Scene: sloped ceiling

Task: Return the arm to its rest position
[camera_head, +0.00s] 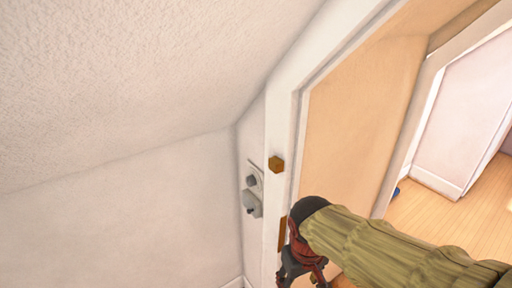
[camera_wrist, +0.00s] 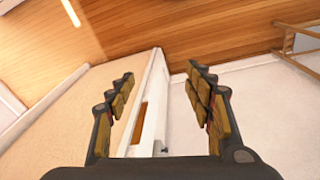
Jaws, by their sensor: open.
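My gripper (camera_wrist: 162,85) is open in the wrist view, with its two padded fingers apart and nothing between them. In the head view my arm, in an olive sleeve-like cover, reaches in from the lower right. My gripper (camera_head: 303,279) shows there at the bottom edge, partly cut off, in front of the white door frame. Its fingertips are hidden below the picture.

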